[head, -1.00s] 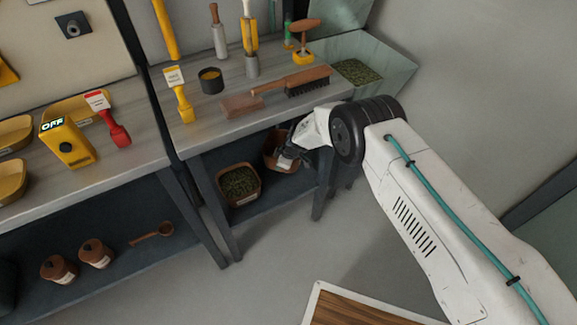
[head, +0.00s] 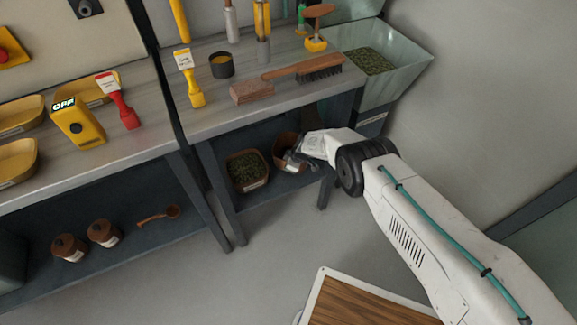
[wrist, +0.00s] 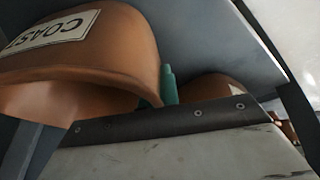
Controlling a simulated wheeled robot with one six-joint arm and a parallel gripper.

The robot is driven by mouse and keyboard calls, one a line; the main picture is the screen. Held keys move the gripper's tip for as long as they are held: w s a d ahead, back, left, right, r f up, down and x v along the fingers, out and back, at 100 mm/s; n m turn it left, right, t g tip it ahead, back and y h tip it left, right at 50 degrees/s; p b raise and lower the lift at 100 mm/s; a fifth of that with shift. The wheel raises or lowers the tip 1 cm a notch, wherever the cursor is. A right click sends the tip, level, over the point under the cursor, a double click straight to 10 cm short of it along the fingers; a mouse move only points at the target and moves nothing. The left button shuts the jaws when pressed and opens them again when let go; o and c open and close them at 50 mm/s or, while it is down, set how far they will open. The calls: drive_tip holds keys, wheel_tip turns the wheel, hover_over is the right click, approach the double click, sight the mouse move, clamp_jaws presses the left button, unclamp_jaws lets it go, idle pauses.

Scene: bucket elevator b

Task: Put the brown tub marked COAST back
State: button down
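The brown tub marked COAST (head: 281,142) is on the lower shelf under the right bench, at the right of another brown tub. Its white label and curved rim fill the upper left of the wrist view (wrist: 120,45); the lettering appears upside down there. My gripper (head: 293,157) is at the tub's near right side. In the wrist view, teal finger pads (wrist: 168,88) are right at the tub's rim. Whether they pinch the rim or only lie beside it cannot be made out. The tub looks tilted in the head view, and my gripper hides part of it.
A brown tub of green pellets (head: 247,171) stands close at the left. The bench top (head: 215,118) is just above, with a brush (head: 310,70) and a brick-like block (head: 252,92). A bench leg (head: 326,188) stands near my gripper. A wooden-topped platform (head: 365,305) is below.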

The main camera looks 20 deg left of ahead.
drive_tip(key=shift+f, duration=0.2)
drive_tip(key=c, duration=1.6)
unclamp_jaws()
drive_tip(key=shift+c, duration=0.2)
drive_tip(key=shift+r, duration=0.1)
drive_tip(key=shift+d+r, duration=0.15)
drive_tip(key=shift+r, duration=0.45)
drive_tip(key=v, duration=1.1)
drive_tip(key=shift+d, duration=0.1)
